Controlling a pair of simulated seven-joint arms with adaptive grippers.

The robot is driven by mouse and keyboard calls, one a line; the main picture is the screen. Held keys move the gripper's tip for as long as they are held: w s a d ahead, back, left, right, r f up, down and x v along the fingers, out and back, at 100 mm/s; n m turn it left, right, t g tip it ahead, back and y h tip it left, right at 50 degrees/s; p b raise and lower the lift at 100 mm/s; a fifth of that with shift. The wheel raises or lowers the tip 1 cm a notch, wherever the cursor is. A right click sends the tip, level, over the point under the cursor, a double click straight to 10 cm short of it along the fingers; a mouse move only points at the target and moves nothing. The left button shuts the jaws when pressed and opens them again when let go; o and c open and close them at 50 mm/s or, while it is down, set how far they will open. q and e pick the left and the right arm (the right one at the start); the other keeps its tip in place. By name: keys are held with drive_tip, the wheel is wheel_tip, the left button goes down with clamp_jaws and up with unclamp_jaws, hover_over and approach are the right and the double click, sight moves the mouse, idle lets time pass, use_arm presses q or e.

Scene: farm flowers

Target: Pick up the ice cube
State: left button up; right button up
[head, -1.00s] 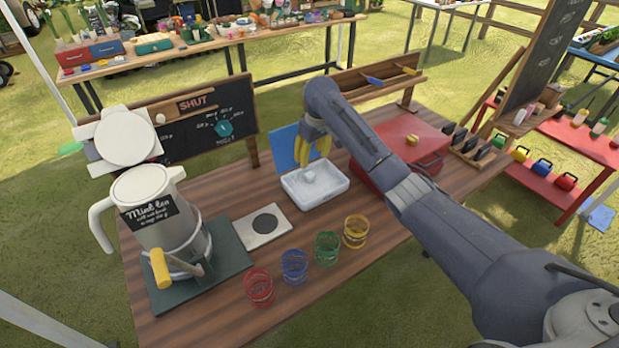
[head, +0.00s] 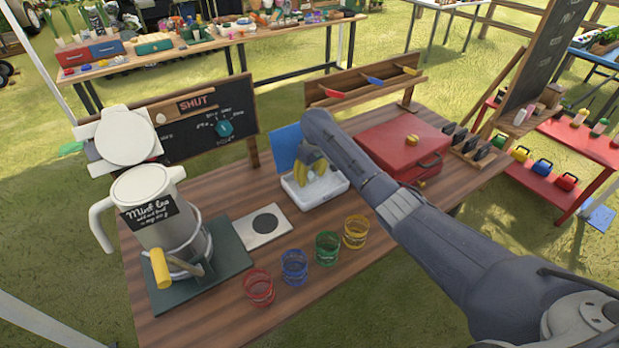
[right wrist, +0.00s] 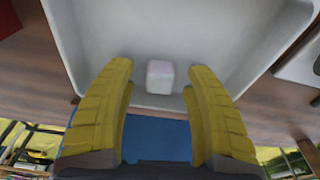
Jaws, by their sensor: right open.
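A white ice cube (right wrist: 160,76) sits in the white tray (right wrist: 75,40), near the tray wall closest to my fingers in the right wrist view. My right gripper (right wrist: 160,90) is open, its yellow fingers on either side of the cube's position and apart from it. In the head view the right gripper (head: 310,172) is down at the white tray (head: 322,198), and its fingers hide the cube. My left gripper is not in view.
Red, blue, green and yellow ring cups (head: 294,267) stand in front of the tray. A white jug (head: 147,195) stands at the left, and a red case (head: 385,145) lies to the right. A white plate (head: 263,226) with a dark disc lies left of the tray.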

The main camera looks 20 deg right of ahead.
sight(309, 174)
drive_tip(key=shift+f, duration=0.25)
drive_tip(key=shift+c, duration=0.5)
drive_tip(key=c, duration=0.9)
drive_tip(key=shift+r, duration=0.1)
wheel_tip(309, 174, up, 20)
drive_tip(key=shift+f, duration=0.1)
